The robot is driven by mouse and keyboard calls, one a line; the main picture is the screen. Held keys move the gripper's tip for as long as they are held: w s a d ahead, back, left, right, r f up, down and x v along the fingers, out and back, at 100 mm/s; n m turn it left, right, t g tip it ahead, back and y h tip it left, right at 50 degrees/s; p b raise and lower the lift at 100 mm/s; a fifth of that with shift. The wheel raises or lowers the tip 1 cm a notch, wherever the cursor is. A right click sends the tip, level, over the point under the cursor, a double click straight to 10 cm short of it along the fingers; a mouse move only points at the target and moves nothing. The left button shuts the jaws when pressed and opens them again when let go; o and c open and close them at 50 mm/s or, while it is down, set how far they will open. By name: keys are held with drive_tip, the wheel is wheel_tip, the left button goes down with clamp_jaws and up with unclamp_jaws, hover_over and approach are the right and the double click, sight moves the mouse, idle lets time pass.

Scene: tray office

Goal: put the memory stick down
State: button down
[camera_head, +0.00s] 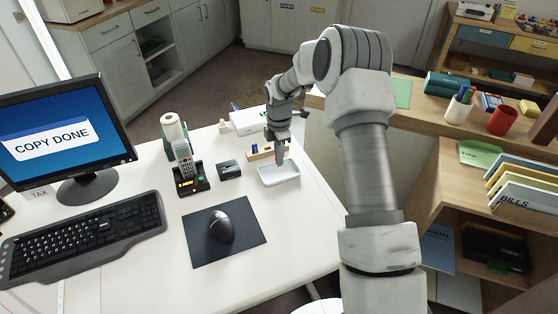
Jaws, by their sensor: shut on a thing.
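My gripper (280,158) points down over a small white tray (279,182) near the right edge of the white desk. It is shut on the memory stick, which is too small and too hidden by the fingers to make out. The fingertips appear just above or inside the tray's far part; I cannot tell whether anything touches its floor. The visible part of the tray looks empty.
A wooden block (262,154) with small blue and dark items stands just behind the tray. The desk's front right is clear.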

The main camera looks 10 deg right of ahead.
drive_tip(key=shift+f, duration=0.75)
drive_tip(key=shift+f, duration=0.15)
drive_tip(key=shift+f+b, duration=0.3)
drive_tip(key=shift+f, duration=0.1)
drive_tip(key=shift+f, duration=0.1)
drive_tip(key=c, duration=0.9)
unclamp_jaws()
drive_tip(key=shift+c, duration=0.2)
